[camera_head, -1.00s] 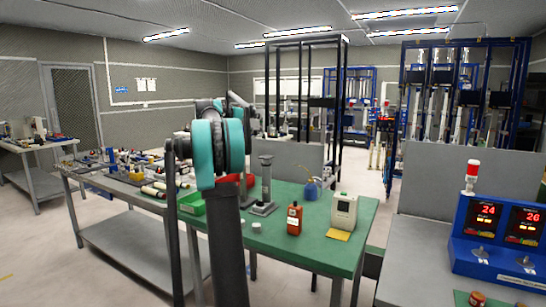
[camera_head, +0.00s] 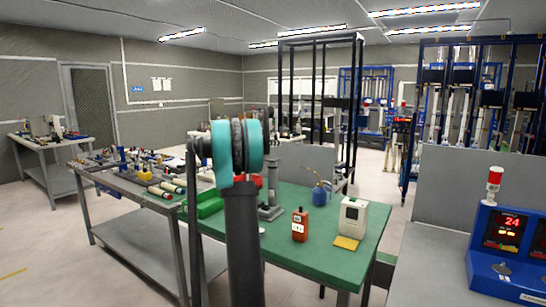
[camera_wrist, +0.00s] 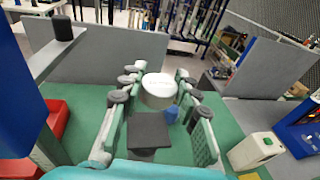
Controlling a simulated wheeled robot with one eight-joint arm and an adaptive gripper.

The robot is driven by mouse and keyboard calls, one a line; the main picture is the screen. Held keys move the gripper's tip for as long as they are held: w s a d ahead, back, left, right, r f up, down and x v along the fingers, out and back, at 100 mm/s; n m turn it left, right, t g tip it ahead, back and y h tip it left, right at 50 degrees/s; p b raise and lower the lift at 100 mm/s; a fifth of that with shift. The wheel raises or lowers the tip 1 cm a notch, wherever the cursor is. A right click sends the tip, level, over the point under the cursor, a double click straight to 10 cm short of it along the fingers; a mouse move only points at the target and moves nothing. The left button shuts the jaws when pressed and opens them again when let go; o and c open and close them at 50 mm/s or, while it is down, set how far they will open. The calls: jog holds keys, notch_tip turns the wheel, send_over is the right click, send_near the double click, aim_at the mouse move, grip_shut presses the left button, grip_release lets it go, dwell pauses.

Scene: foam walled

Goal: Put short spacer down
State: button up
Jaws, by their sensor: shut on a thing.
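The short spacer, a white round cylinder (camera_wrist: 160,88), sits between the fingertips of my gripper (camera_wrist: 159,84) in the wrist view. The fingers are closed on its sides, and it is held above the green table (camera_wrist: 229,122). In the head view my own arm hides the gripper and the spacer. The green-topped table (camera_head: 330,262) stands in front of me there.
A blue bottle (camera_head: 320,195), orange bottle (camera_head: 299,225), white box (camera_head: 351,217) and grey stand (camera_head: 272,190) are on the table. A green bin (camera_head: 208,203) is at its left. A grey panel (camera_head: 308,162) stands behind.

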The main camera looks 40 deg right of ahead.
aim_at(272, 159)
jog(key=shift+f, duration=3)
jog(key=o, duration=1.1)
jog(key=shift+f, duration=0.1)
jog(key=shift+o, duration=0.2)
jog(key=shift+a, duration=0.15)
jog(key=v, duration=1.2)
jog(key=s+a+f+m+y, duration=0.8)
jog(key=s+a+f+m, duration=0.2)
jog(key=s+a+f, duration=0.7)
jog(key=s+a+f+m+t+y, duration=0.1)
jog(key=s+a+f+m+y, duration=0.7)
jog(key=s+a+f, duration=0.9)
jog(key=s+a+m, duration=0.2)
jog(key=s+a, duration=0.2)
jog(key=a, duration=0.1)
